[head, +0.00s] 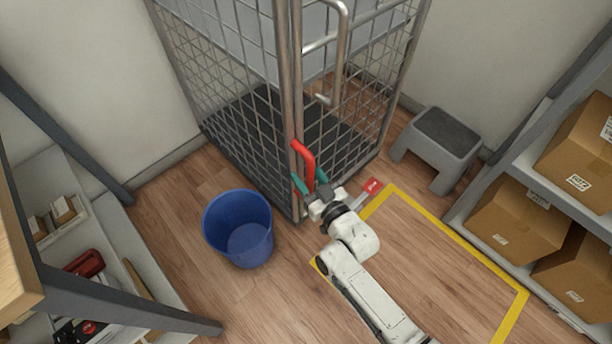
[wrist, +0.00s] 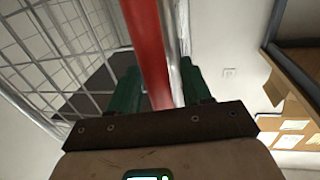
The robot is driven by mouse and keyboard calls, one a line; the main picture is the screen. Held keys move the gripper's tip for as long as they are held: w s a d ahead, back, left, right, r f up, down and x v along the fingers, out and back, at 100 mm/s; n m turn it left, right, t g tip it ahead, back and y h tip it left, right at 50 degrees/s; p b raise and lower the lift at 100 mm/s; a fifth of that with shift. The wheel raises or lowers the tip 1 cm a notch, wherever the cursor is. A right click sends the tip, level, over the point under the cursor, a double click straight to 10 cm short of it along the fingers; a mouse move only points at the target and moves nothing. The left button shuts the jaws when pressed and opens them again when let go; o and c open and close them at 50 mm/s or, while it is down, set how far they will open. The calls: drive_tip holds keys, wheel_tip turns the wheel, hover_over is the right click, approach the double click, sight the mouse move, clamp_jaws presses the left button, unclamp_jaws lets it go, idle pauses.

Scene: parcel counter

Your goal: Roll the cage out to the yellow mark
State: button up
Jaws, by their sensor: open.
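The wire cage (head: 345,165) stands in the corner with a dark base and a grey tube handle. A red lever (head: 304,155) is on its near corner post. My gripper (head: 311,182) is at the lower part of the lever, its teal fingers apart on either side. In the wrist view the red lever (wrist: 146,50) runs between the green fingers of my gripper (wrist: 163,85); I cannot tell whether either finger touches it. The yellow mark (head: 455,237) is a rectangle outlined on the floor, right of the cage's near corner. My arm hides part of its left side.
A blue bucket (head: 239,228) stands on the floor left of the cage's near corner. A grey step stool (head: 437,147) stands right of the cage. A shelf with cardboard boxes (head: 520,222) lines the right. A small red tag (head: 372,186) shows near the mark's corner. The marked floor looks clear.

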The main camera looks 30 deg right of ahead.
drive_tip(key=shift+w, duration=0.3)
drive_tip(key=shift+c, duration=0.5)
clamp_jaws()
